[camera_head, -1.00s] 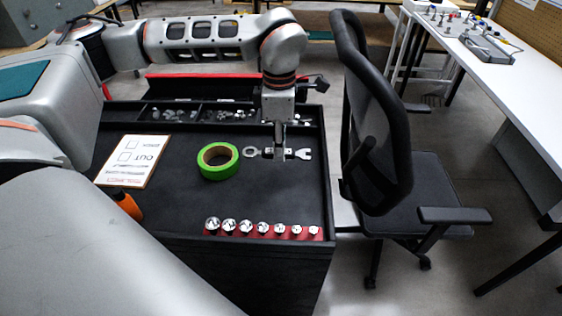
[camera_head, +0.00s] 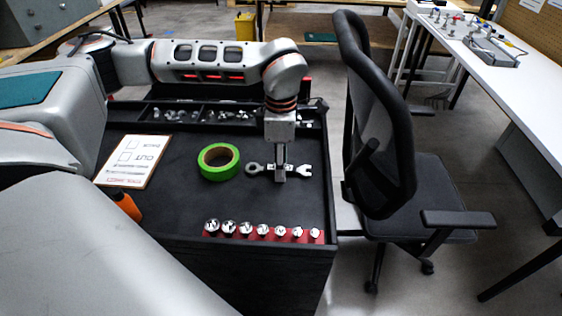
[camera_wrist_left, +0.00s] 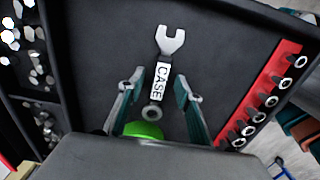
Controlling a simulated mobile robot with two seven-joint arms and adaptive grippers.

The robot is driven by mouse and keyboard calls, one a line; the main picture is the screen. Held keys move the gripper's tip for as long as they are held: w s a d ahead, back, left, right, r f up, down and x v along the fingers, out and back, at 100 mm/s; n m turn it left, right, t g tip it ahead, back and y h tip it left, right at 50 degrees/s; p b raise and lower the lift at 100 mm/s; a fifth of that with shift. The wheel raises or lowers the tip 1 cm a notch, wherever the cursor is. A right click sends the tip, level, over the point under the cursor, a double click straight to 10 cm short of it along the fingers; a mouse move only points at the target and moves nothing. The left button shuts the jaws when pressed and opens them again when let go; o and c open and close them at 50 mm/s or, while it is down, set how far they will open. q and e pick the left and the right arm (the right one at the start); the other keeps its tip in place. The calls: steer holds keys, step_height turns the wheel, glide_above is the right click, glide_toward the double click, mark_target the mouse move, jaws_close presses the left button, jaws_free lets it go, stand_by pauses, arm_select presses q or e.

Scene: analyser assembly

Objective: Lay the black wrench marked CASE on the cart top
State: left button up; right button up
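The wrench marked CASE (camera_head: 302,171), grey metal with a white label in these views, lies flat on the black cart top (camera_head: 270,205). In the left wrist view its open jaw (camera_wrist_left: 169,42) points away and its ring end is nearer the palm. My left gripper (camera_head: 281,175) is low over the wrench's middle. In the left wrist view the fingers of the left gripper (camera_wrist_left: 159,79) stand apart on either side of the label, with gaps to the wrench. My right gripper is not in view.
A green tape roll (camera_head: 219,162) lies left of the wrench. A clipboard (camera_head: 134,161) is farther left. Several sockets on a red rail (camera_head: 263,237) line the front edge. Divided bins (camera_head: 190,114) run along the back. A black chair (camera_head: 375,120) stands close to the right.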

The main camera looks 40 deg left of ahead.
arm_select(q)
steer(key=shift+r, duration=0.1)
